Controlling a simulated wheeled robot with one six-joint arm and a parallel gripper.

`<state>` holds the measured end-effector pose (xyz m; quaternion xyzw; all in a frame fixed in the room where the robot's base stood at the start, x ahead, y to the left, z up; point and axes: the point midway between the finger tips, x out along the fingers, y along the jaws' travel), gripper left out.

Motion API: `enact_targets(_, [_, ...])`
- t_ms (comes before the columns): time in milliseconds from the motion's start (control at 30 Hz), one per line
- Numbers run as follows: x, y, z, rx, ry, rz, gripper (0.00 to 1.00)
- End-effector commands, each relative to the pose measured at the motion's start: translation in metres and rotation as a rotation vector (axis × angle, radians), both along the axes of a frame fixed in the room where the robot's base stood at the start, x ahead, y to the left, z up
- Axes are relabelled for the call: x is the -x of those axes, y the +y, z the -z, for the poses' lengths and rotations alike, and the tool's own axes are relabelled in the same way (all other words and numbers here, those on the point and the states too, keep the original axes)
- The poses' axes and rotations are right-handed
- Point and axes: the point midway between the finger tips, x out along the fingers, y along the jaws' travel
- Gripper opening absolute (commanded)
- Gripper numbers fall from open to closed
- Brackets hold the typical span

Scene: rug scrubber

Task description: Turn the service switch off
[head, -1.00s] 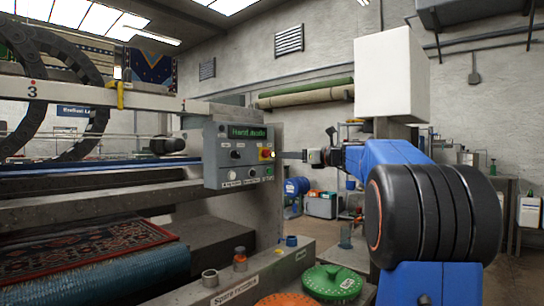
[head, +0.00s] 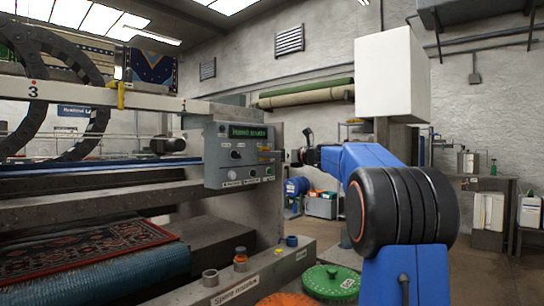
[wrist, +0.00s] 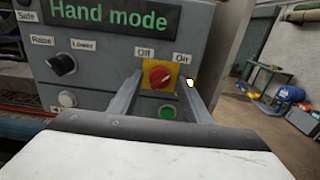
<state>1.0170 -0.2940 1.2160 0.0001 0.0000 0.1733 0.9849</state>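The service switch is a red rotary knob (wrist: 159,76) on a yellow plate (wrist: 147,87), with an "Off" label at its upper left and an "On" label at its upper right. Its exact pointing direction is hard to tell. My gripper (wrist: 159,83) has its two grey fingers apart, one on each side of the knob; I cannot tell whether they touch it. In the head view my gripper (head: 285,156) reaches the right side of the control panel (head: 221,178), and the switch is mostly hidden there.
The wrist view shows a display (wrist: 112,15) reading "Hand mode", a black Raise/Lower knob (wrist: 61,63) to the left and a green button (wrist: 168,112) below the switch. Green (head: 331,280) and orange (head: 287,299) lids sit low in front of the machine. Open floor lies right of the panel.

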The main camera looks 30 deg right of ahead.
Motion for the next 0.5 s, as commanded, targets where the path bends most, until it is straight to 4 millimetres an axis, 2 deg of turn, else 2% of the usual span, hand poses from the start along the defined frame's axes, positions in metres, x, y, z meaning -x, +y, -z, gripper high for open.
enact_targets(33, [0.0001, 0.0, 0.0, 0.0, 0.0, 0.0, 0.31])
enact_targets(133, [0.0002, -0.0001, 0.0, 0.0, 0.0, 0.0, 0.07])
enact_targets(167, [0.0002, -0.0001, 0.0, 0.0, 0.0, 0.0, 0.04])
enact_targets(500, [0.0002, -0.0002, 0.0, 0.037, -0.013, 0.0, 0.04])
